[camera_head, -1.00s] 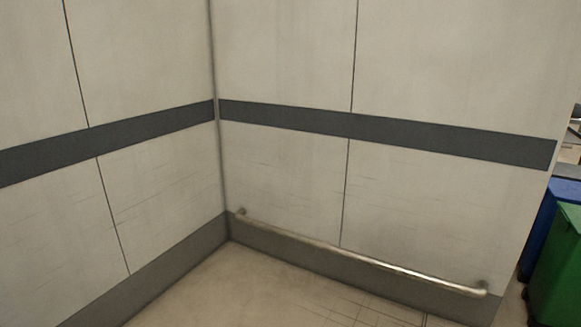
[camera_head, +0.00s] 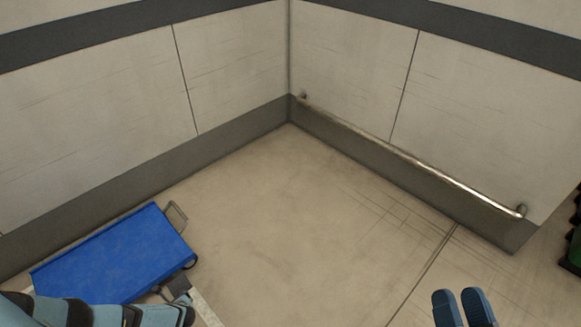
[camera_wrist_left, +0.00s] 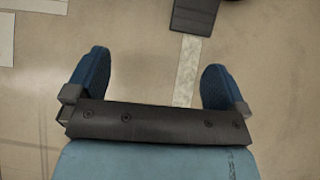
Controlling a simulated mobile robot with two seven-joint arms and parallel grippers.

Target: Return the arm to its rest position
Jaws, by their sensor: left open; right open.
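My right gripper (camera_head: 463,305) shows at the bottom right of the head view, two blue fingers with a narrow gap and nothing between them. My left arm, light blue and black, lies across the bottom left corner of the head view; its fingers cannot be made out there. Neither gripper touches anything that I can see.
A blue flat cart (camera_head: 115,255) stands at the left, partly behind my left arm. A metal rail (camera_head: 415,163) runs low along the right wall (camera_head: 350,60). A dark green object (camera_head: 573,245) is cut off at the right edge. The middle floor (camera_head: 290,220) is clear.

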